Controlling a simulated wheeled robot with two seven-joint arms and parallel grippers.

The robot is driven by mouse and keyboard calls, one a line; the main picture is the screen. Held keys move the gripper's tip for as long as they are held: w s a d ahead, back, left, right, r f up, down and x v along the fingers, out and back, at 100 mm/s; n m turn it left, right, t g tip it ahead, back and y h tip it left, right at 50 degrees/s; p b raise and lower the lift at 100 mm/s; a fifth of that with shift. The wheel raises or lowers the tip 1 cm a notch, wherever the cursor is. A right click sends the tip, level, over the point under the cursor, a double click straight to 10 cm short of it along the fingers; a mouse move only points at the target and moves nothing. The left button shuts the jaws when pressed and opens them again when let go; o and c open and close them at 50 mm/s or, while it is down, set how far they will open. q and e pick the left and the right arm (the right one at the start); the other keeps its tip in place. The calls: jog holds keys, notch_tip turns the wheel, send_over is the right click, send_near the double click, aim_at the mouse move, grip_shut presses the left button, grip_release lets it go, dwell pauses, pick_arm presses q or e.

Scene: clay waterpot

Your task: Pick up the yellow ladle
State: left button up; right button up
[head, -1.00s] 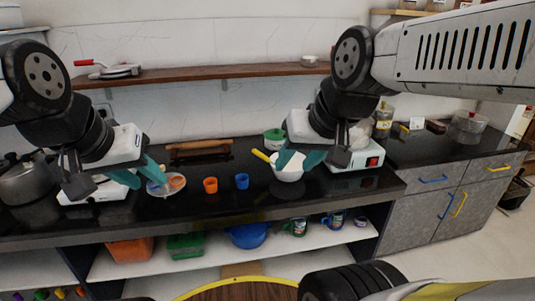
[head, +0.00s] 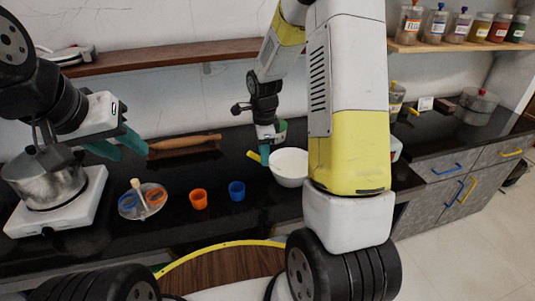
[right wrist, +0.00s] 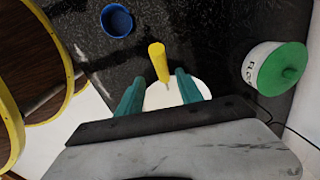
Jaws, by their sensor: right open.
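The yellow ladle (head: 255,156) leans in a white bowl (head: 290,168) on the black counter, its yellow handle sticking out over the bowl's left rim. My right gripper (head: 265,155) is at the bowl's left side, close to the handle. In the right wrist view the ladle's handle (right wrist: 158,62) appears between and beyond the two teal fingers of my right gripper (right wrist: 160,76), which are open and apart. The bowl (right wrist: 160,95) is partly hidden behind the fingers. My left gripper (head: 120,145) is open and empty above the counter's left part.
An orange cup (head: 198,200) and a blue cup (head: 237,191) stand left of the bowl. A plate (head: 130,207) with small items and a pot (head: 45,180) on a white stove are further left. A green-lidded container (right wrist: 277,68) stands near the bowl.

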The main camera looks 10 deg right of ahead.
jog(key=f, duration=0.2)
jog(key=w+f, duration=0.1)
jog(key=f, duration=0.5)
jog(key=shift+w+d, duration=0.15)
jog(key=shift+d, duration=0.15)
jog(key=shift+c, duration=0.2)
grip_shut()
